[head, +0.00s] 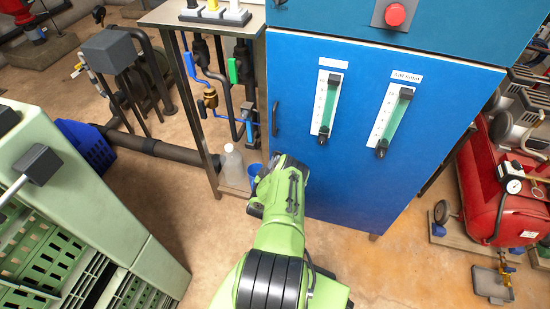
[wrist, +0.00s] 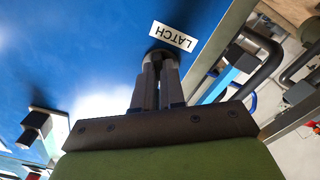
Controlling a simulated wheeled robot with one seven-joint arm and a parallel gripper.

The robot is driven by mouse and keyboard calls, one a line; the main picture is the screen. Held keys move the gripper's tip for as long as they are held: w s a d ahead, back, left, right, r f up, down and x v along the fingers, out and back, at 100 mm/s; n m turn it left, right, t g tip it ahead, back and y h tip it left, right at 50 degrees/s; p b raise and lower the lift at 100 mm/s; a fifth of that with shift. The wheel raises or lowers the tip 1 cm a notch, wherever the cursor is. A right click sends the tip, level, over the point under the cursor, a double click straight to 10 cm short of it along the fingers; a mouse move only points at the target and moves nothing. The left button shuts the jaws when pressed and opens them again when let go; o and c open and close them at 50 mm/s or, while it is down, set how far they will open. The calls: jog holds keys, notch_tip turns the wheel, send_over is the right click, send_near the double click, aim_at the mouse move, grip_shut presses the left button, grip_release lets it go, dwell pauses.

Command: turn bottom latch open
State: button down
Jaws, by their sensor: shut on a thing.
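The bottom latch (wrist: 161,51) is a small dark piece on the blue cabinet door (head: 330,165), beside a white label reading LATCH (wrist: 173,36). It shows only in the wrist view and is mostly covered by the fingers. My gripper (wrist: 158,66) is shut on the latch, with its two grey fingers close together against the door. In the head view my green arm reaches to the lower left part of the cabinet and hides the fingertips and the latch. How far the latch is turned cannot be told.
A black door handle (head: 275,118) and two green gauges (head: 327,103) (head: 393,120) are on the cabinet front. A metal stand with pipes (head: 205,130) and a clear bottle (head: 233,163) is just left. A red tank (head: 490,190) stands right, green crates (head: 60,230) left.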

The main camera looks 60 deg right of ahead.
jog(key=n+p, duration=0.5)
jog(key=n, duration=0.6)
jog(key=shift+r, duration=0.15)
jog(key=shift+n, duration=0.3)
jog(key=c, duration=1.2)
grip_release()
